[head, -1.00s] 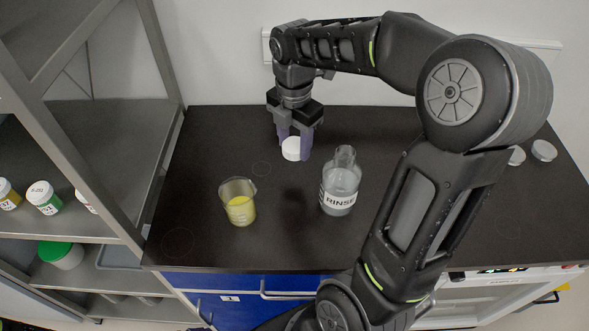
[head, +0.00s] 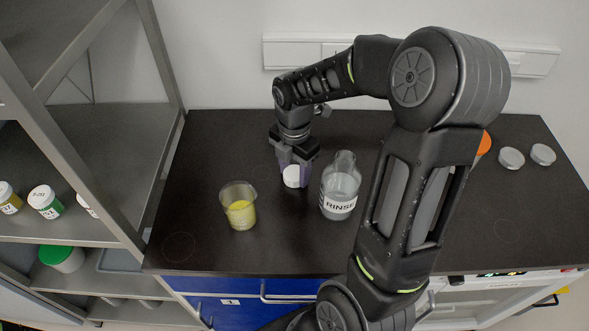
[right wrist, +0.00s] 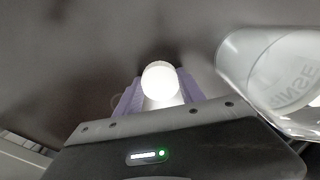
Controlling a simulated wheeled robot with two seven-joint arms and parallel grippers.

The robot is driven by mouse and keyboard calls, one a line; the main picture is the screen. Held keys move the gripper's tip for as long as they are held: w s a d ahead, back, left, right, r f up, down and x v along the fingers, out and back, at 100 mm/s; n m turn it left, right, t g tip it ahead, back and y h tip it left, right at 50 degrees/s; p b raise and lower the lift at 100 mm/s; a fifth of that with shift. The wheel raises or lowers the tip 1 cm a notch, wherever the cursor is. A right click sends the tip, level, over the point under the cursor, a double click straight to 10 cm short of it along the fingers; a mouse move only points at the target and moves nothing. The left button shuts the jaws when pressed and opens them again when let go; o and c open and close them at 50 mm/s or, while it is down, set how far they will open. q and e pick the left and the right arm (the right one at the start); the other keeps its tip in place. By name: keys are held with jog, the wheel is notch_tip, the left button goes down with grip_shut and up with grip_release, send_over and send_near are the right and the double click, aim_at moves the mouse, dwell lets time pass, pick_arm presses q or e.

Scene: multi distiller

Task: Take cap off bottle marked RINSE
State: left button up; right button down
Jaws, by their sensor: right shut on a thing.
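The clear bottle marked RINSE (head: 340,188) stands upright on the dark bench top, with no cap on its mouth. My right gripper (head: 294,172) points down just left of the bottle and is shut on a white cap (head: 291,177). The cap also shows between the purple fingers in the right wrist view (right wrist: 160,80), with the bottle (right wrist: 278,75) at the right edge there. I cannot tell whether the cap touches the bench. My left gripper is not in view.
A beaker of yellow liquid (head: 239,207) stands left of the bottle. Two pale round lids (head: 511,158) and an orange thing (head: 484,143) are at the back right. A metal shelf (head: 110,150) with several jars borders the left. The bench's front left is clear.

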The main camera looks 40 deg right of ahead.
aim_at(295, 173)
jog(key=shift+f, duration=0.1)
jog(key=c, duration=0.7)
grip_release()
notch_tip(295, 173, up, 12)
jog(key=b, duration=0.1)
jog(key=shift+s, duration=0.1)
dwell(0.8)
